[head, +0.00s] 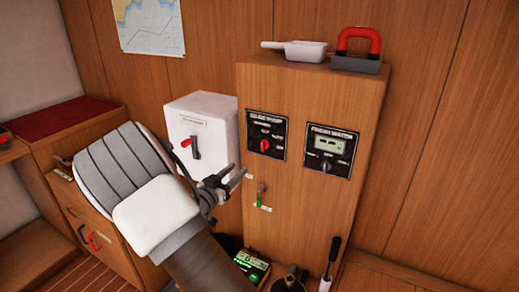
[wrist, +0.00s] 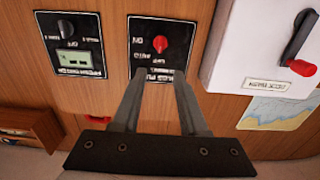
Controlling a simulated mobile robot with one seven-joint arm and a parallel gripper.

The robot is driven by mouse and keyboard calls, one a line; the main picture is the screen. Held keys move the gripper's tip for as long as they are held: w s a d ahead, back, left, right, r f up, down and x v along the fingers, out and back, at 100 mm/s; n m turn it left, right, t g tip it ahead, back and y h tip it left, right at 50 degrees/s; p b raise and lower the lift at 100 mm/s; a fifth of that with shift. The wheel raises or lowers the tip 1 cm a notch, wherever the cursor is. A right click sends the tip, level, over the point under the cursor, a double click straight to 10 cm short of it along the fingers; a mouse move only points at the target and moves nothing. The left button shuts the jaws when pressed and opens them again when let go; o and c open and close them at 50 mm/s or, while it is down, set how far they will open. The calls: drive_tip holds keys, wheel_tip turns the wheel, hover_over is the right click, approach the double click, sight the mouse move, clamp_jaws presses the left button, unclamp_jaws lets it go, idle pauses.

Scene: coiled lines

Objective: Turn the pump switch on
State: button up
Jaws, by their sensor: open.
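The pump panel (head: 282,123) is a black plate with a red rotary knob (head: 265,146) on the front of the wooden cabinet. The wrist view, which is upside down, shows the same knob (wrist: 160,44) ahead of my fingers, with its panel lettering partly covered by them. My gripper (head: 240,178) is open and empty, in front of the cabinet, just below and left of the panel in the head view. In the wrist view its two fingers (wrist: 158,88) stand apart, and the knob lies beyond their tips, not between them. The exact knob setting is too small to read.
Right of the pump panel is a monitor panel (head: 331,151) with a display and black knob. Left is a white box (head: 210,115) with a red-handled lever (head: 190,149). A small green-tipped switch (head: 260,196) sits below. A scoop (head: 295,50) and red-handled block (head: 357,50) rest on top.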

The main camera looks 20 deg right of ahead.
sight(262, 146)
drive_tip(key=x, duration=1.5)
drive_tip(key=shift+w+d, duration=0.1)
clamp_jaws()
